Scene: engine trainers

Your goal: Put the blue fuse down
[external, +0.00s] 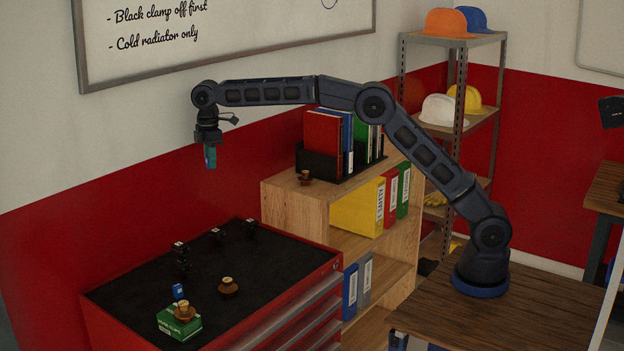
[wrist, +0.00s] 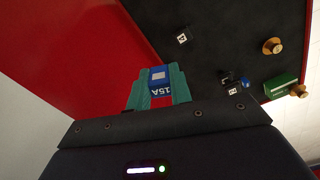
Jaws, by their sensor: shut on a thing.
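My gripper (external: 210,160) hangs pointing down, high above the far side of the red tool cabinet. In the wrist view, its teal fingers (wrist: 157,88) are shut on a blue fuse (wrist: 158,76) with a white patch and a "15A" marking. The held fuse is mostly hidden by the fingers in the external view.
A green box (external: 172,325) with a brass-coloured knob-like piece (external: 185,311) sits at the cabinet's near edge. Another such piece (external: 228,287) stands beside it. The cabinet top's right side is clear. A wooden shelf (external: 283,205) stands behind.

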